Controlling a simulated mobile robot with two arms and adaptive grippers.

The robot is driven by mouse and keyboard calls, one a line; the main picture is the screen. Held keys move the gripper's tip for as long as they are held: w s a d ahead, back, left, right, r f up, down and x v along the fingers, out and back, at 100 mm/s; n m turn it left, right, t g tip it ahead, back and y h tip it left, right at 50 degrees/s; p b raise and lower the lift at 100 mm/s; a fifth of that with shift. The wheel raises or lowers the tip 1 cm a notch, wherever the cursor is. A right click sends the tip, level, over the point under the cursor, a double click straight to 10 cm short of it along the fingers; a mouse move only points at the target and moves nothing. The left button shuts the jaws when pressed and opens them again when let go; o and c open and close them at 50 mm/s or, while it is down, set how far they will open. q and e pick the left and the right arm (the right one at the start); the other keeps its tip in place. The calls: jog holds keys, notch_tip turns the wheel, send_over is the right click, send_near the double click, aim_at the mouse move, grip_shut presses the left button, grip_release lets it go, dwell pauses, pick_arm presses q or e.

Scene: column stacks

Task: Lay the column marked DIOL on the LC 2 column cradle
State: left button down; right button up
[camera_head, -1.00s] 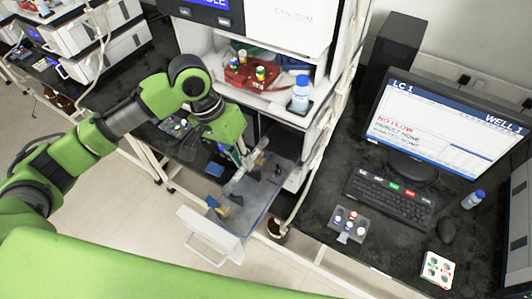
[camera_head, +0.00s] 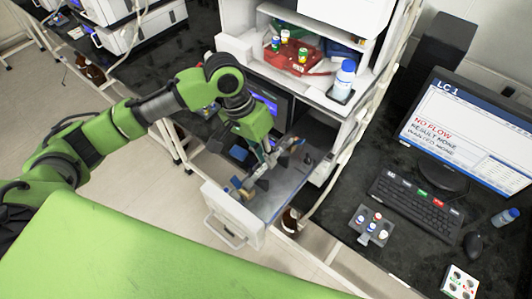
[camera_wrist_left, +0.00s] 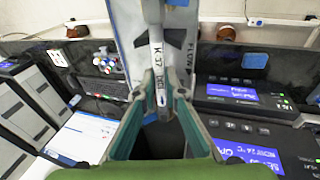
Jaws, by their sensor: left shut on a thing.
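My left gripper (camera_head: 266,161) is shut on a slim pale column (camera_wrist_left: 156,50). Dark lettering runs along the column in the left wrist view; I cannot read it surely as DIOL. The column lies over an open grey drawer tray (camera_wrist_left: 192,14) marked FLOW, which also shows in the head view (camera_head: 288,188). Dark cradle pieces (camera_wrist_left: 177,38) stand on both sides of the column. I cannot tell whether the column touches the cradle or is just above it. No LC number is readable on this tray. The gripper hides part of the column. My right gripper is not in view.
The drawer front (camera_head: 235,214) juts out over the floor. Above stands a shelf with a red vial tray (camera_head: 298,58) and a white bottle with a blue cap (camera_head: 344,80). To the right are a monitor showing LC 1 (camera_head: 465,125), a keyboard (camera_head: 416,203) and a vial rack (camera_head: 370,226).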

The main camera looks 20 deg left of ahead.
pick_arm(q)
jog(key=shift+d+f, duration=0.1)
jog(key=shift+f, duration=0.25)
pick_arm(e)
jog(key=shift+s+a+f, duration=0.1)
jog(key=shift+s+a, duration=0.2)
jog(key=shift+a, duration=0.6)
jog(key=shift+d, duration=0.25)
pick_arm(q)
jog(key=shift+f, duration=0.15)
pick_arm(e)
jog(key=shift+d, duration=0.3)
pick_arm(q)
jog(key=shift+f, duration=0.45)
jog(key=c, duration=2)
grip_release()
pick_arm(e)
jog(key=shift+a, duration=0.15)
